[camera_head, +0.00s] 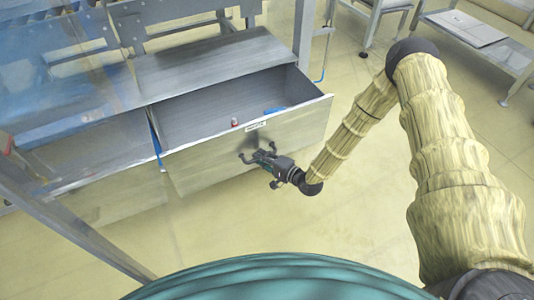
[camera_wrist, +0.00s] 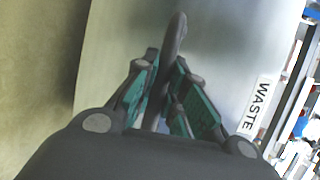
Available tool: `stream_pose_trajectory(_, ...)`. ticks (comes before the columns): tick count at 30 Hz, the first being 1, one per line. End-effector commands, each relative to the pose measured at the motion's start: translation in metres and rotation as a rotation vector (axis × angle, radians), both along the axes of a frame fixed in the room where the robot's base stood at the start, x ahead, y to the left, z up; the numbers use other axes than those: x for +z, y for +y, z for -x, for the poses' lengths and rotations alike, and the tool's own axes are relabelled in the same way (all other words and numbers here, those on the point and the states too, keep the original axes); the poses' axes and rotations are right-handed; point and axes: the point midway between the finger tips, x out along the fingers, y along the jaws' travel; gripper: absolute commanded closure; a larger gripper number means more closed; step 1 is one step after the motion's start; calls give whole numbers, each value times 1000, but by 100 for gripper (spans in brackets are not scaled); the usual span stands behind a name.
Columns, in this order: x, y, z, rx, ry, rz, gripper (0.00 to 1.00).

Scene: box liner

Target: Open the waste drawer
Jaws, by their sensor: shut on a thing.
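The waste drawer (camera_head: 290,131) is a grey metal drawer standing pulled out of its cabinet, with its inside showing from above. A small red item (camera_head: 234,122) and a blue item (camera_head: 275,110) lie inside it. Its front carries a white label, which reads WASTE in the wrist view (camera_wrist: 257,105). A dark bar handle (camera_head: 246,157) sits on the drawer front. My gripper (camera_head: 260,157) is at the drawer front, shut on the handle. In the wrist view the green-padded fingers (camera_wrist: 168,90) close around the dark handle (camera_wrist: 176,38).
A second open compartment (camera_head: 90,150) lies to the left of the drawer, behind a see-through panel. A metal frame post (camera_head: 75,228) crosses the lower left. Grey benches (camera_head: 480,45) stand at the upper right. The floor (camera_head: 350,225) before the drawer is clear.

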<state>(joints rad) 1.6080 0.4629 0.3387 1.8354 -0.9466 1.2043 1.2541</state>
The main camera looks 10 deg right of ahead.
Motion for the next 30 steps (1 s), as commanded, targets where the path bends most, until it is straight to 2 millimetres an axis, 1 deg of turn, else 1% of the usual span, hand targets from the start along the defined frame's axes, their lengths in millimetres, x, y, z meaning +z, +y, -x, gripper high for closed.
stream_pose_trajectory(9,-1,-1,0,-1,1,1,100)
stream_pose_trajectory(10,-1,-1,0,-1,1,1,82)
stream_pose_trajectory(12,-1,-1,1,-1,1,1,69)
stream_pose_trajectory(13,0,-1,0,-1,1,1,65)
stream_pose_trajectory(24,0,-3,2,-2,1,0,65)
stream_pose_trajectory(28,2,-10,11,-3,2,1,65)
stream_pose_trajectory(30,4,-16,20,-2,4,1,65)
